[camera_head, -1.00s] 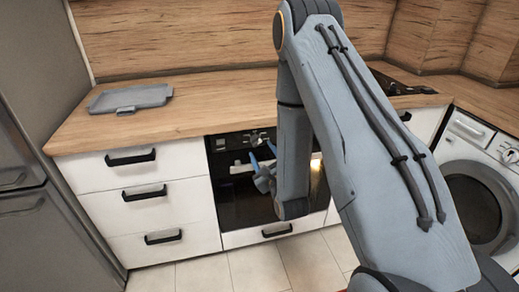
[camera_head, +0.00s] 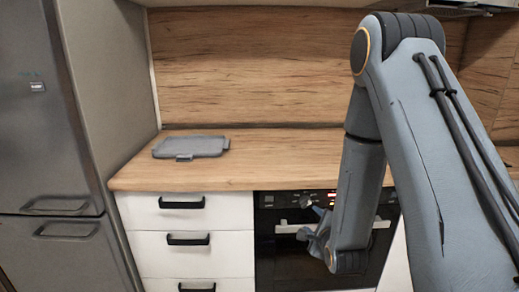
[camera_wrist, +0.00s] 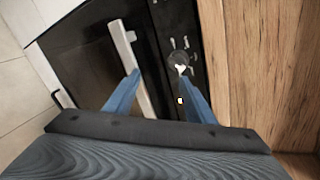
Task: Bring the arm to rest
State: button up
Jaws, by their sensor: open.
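My gripper (camera_head: 312,230) is in front of the black oven (camera_head: 300,258), partly hidden by my own arm in the head view. In the wrist view its two blue fingers (camera_wrist: 160,95) stand apart with nothing between them. The oven's pale handle (camera_wrist: 131,60) shows beside the left finger, and a control knob (camera_wrist: 180,62) shows by the right finger. I cannot tell whether either finger touches the oven front. My arm is bent, with its upper link raised at the right of the head view.
The wooden counter (camera_head: 280,160) runs above the oven and the white drawers (camera_head: 150,215). A grey tray (camera_head: 190,147) lies on its left part. A grey fridge (camera_head: 45,130) stands at the left. The counter between the tray and my arm is clear.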

jog(key=s+r+n+g, duration=0.4)
jog(key=s+n+g, duration=0.2)
jog(key=s+n, duration=0.5)
jog(key=s+r+n+g, duration=0.4)
jog(key=s+n+g, duration=0.3)
jog(key=s+n, duration=0.4)
jog(key=s, duration=0.5)
jog(key=shift+s+a+r, duration=0.2)
jog(key=shift+s+a, duration=0.2)
